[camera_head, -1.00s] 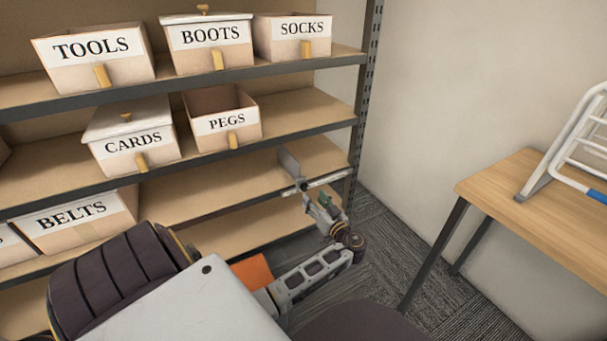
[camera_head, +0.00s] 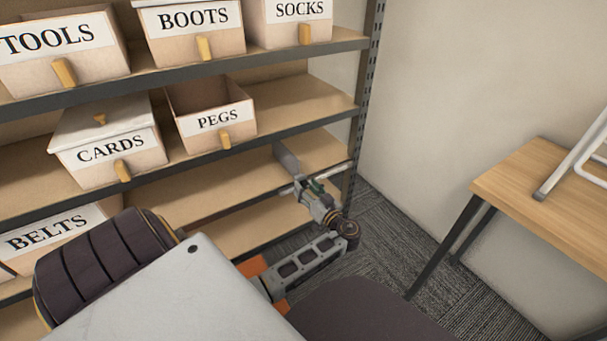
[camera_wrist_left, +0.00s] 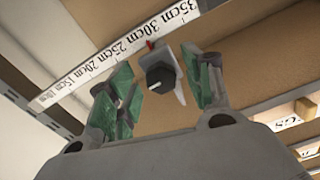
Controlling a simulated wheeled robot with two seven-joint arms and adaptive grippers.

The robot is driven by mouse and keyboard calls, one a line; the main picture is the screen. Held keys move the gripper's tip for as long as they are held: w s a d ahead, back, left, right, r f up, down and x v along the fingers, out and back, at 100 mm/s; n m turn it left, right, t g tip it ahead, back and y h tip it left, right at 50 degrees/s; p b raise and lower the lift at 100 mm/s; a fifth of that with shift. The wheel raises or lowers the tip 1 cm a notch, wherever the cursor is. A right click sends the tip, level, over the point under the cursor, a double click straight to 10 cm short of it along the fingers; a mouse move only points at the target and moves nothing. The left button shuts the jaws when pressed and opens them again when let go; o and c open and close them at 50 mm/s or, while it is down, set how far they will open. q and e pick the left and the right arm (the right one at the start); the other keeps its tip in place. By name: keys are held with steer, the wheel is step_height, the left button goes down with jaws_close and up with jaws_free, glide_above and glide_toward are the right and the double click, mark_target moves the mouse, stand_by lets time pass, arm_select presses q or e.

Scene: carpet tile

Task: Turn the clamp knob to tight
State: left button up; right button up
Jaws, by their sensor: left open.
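The clamp knob (camera_wrist_left: 158,75) is a round black knob with a white pointer line. It sits on a pale grey clamp body (camera_wrist_left: 170,63) beside a white centimetre scale (camera_wrist_left: 125,47) in the left wrist view. A small red mark shows on the scale side of the clamp, near 30cm. My left gripper (camera_wrist_left: 163,82) is open, with green-padded fingers on either side of the knob and visible gaps to it. In the head view my left gripper (camera_head: 309,187) is at a pale bar (camera_head: 335,173) by the shelf's right end; it hides the knob there. My right gripper is not in view.
A shelf rack (camera_head: 180,166) holds labelled boxes, including the PEGS box (camera_head: 214,118) and CARDS box (camera_head: 108,148). A wooden table (camera_head: 530,195) is at right. Carpet floor between is clear.

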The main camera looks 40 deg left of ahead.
arm_select(q)
steer(key=shift+w+a, duration=0.1)
steer(key=shift+a, duration=0.2)
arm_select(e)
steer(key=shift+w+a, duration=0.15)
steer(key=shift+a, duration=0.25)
arm_select(q)
steer(key=c, duration=1)
